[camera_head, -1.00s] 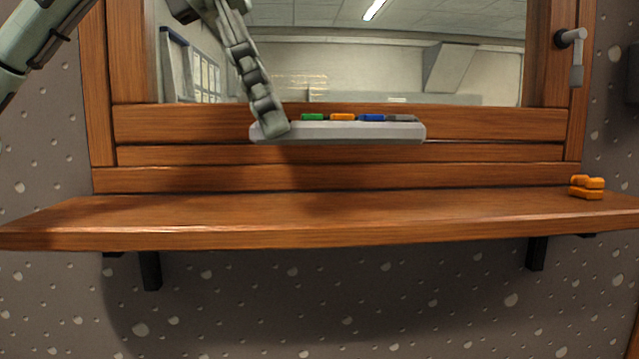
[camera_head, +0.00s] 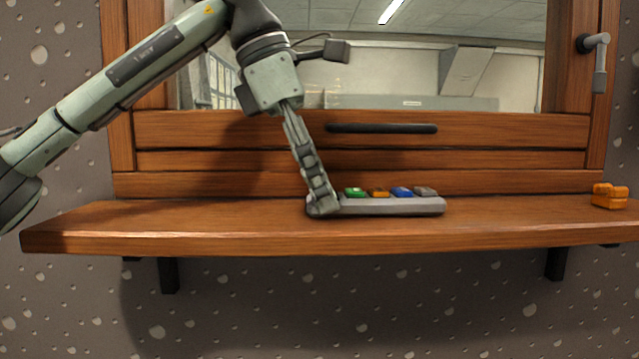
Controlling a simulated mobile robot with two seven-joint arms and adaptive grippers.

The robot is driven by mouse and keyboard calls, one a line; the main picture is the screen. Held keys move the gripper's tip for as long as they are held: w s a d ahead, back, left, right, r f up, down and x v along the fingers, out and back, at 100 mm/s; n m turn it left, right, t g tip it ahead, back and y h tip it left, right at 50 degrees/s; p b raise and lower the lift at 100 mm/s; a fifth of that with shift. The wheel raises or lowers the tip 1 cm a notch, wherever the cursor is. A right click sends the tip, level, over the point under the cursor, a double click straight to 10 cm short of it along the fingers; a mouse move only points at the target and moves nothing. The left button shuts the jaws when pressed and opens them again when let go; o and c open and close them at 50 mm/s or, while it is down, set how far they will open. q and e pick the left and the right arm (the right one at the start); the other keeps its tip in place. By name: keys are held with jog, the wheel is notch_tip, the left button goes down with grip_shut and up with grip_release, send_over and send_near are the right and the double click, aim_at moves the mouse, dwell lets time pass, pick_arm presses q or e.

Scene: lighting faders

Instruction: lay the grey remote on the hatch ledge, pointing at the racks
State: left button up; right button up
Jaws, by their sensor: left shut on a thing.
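The grey remote (camera_head: 395,207) is a long flat bar with green, orange, blue and grey buttons on its top. It lies level, its long side across the picture, at the middle of the wooden hatch ledge (camera_head: 200,223). It looks to be on or just above the ledge; I cannot tell if it touches. My left gripper (camera_head: 322,207) is shut on the left end of the remote, its fingers hiding that end. My right gripper is not in view. No racks show clearly.
A small orange block-like thing (camera_head: 610,196) sits at the ledge's right end. Behind the ledge is a wooden hatch frame with a dark bar handle (camera_head: 382,128) and a grey latch (camera_head: 597,62) at the upper right. The ledge between remote and orange thing is clear.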

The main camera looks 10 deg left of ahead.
pick_arm(q)
jog(key=shift+f, duration=0.1)
jog(key=o, duration=1.3)
jog(key=shift+c, duration=0.2)
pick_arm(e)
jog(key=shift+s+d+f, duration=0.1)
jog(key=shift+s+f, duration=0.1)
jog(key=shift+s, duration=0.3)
pick_arm(q)
jog(key=shift+r, duration=0.2)
jog(key=p+v, duration=0.1)
jog(key=v, duration=1)
jog(key=shift+r+p, duration=0.35)
jog(key=shift+r, duration=0.05)
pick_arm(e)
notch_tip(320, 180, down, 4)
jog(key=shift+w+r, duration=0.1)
pick_arm(q)
jog(key=shift+s+a, duration=0.1)
jog(key=shift+a, duration=0.05)
